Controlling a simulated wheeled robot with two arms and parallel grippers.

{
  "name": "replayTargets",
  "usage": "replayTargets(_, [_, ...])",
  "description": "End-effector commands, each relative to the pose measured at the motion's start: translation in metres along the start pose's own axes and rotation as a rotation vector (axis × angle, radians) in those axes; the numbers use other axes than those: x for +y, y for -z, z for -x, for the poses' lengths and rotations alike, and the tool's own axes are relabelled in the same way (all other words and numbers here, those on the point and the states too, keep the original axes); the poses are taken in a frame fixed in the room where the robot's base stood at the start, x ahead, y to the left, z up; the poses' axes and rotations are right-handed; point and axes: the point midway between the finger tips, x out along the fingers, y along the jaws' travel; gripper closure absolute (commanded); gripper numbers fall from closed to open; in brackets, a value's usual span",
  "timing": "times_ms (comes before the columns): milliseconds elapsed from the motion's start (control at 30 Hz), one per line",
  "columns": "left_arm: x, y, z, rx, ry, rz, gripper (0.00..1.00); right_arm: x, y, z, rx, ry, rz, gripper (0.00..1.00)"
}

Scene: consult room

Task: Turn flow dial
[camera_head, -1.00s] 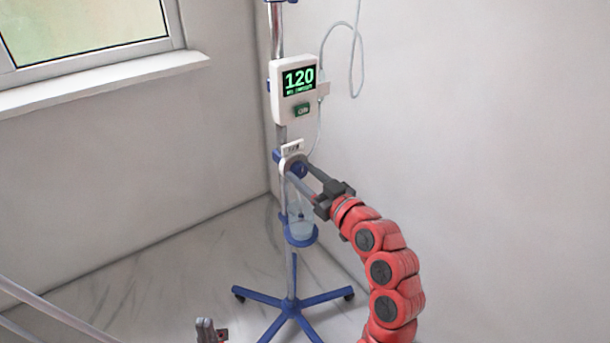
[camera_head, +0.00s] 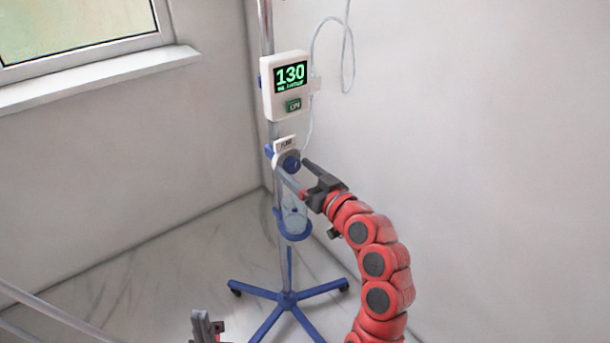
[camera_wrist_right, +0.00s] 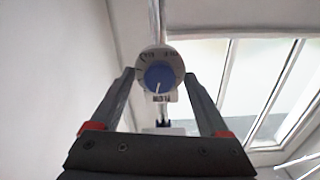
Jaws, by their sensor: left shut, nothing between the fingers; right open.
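The blue flow dial (camera_head: 291,164) sits on a pale round plate on the stand's pole, below a small label (camera_head: 285,144). In the right wrist view the blue dial (camera_wrist_right: 159,76) shows a white pointer line aimed downward. My right gripper (camera_head: 294,176) is open in front of the dial. In the wrist view its fingertips (camera_wrist_right: 160,80) are on either side of the dial plate, with gaps showing beside the blue knob. The white monitor (camera_head: 267,98) above reads 130 in green. My left gripper (camera_head: 207,325) is shut and empty at the bottom of the head view.
The stand has a blue legged base (camera_head: 287,299) on the marble floor and a clear container in a blue ring (camera_head: 295,232) below the dial. A thin tube hangs to the monitor's right. Walls are behind, with a window (camera_head: 80,30) at upper left.

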Motion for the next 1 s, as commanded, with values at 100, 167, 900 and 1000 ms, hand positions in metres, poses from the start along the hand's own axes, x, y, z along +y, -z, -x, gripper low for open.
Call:
replayTargets(100, [0.0,0.0,-0.001,0.0,0.0,0.0,1.0,0.001,0.001,0.009,0.002,-0.002,-0.001,0.2])
replayTargets(167, [0.0,0.0,-0.002,0.0,0.0,0.0,1.0,0.002,0.001,0.019,0.003,-0.005,-0.001,0.2])
replayTargets(900, [-0.004,0.013,-0.074,0.0,0.0,0.0,1.0,0.001,0.003,0.164,-0.003,-0.004,-0.002,0.2])
replayTargets(1000, [-0.004,0.013,-0.077,0.0,0.0,0.0,1.0,0.001,0.001,0.171,-0.001,-0.003,-0.002,0.2])
